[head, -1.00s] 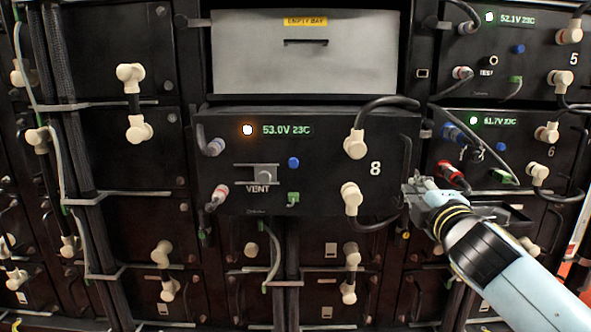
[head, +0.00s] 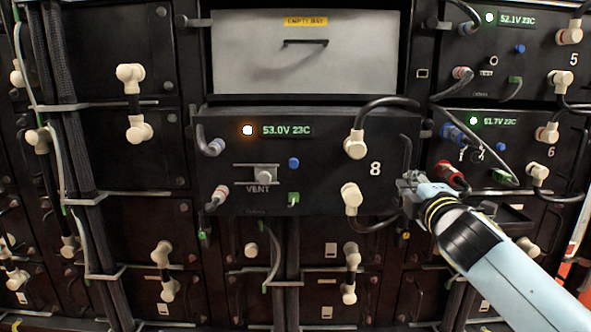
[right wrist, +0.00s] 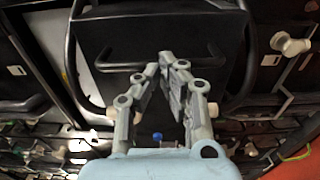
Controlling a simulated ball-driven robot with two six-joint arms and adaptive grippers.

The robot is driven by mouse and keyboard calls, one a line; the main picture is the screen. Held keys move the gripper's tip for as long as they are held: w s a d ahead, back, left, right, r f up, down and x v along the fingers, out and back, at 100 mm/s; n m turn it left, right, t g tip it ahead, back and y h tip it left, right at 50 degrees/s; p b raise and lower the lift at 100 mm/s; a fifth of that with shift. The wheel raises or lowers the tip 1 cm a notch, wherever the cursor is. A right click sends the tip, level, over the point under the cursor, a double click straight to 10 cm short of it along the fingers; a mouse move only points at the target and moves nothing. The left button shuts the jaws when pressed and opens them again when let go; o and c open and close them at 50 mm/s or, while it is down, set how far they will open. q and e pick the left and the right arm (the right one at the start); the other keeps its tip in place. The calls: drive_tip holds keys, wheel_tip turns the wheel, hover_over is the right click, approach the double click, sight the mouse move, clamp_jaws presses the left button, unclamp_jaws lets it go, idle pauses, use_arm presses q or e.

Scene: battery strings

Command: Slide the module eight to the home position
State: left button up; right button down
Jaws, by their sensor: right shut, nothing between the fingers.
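Module eight (head: 330,190) is the black box in the middle of the head view, marked 8, with an orange-ringed light and a 53.0V 23C display. Its front stands a little forward of the panels around it. A dark upright handle (head: 407,150) is at its right edge. My right gripper (head: 405,182) is at the lower part of this edge, beside the handle. In the right wrist view its fingertips (right wrist: 172,62) meet near a dark bar handle (right wrist: 120,65), with nothing between them. Whether they touch the handle is unclear. My left gripper is out of view.
A grey panel labelled empty bay (head: 300,70) is above module eight. Modules five (head: 545,75) and six (head: 535,150) are at the right. Black cables with cream connectors (head: 352,196) cross module eight's front near my gripper. A red connector (head: 450,172) is close by.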

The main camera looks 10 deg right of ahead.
sight(397, 169)
drive_tip(key=shift+x, duration=1.55)
drive_tip(key=shift+b+x, duration=0.45)
drive_tip(key=shift+x, duration=2.15)
drive_tip(key=shift+b+x, duration=0.35)
drive_tip(key=shift+x, duration=1.15)
drive_tip(key=shift+b+x, duration=0.85)
drive_tip(key=shift+x, duration=1.55)
drive_tip(key=p+v, duration=0.2)
drive_tip(key=v, duration=0.2)
drive_tip(key=shift+s, duration=0.35)
drive_tip(key=shift+p+v, duration=0.5)
drive_tip(key=shift+v, duration=1.15)
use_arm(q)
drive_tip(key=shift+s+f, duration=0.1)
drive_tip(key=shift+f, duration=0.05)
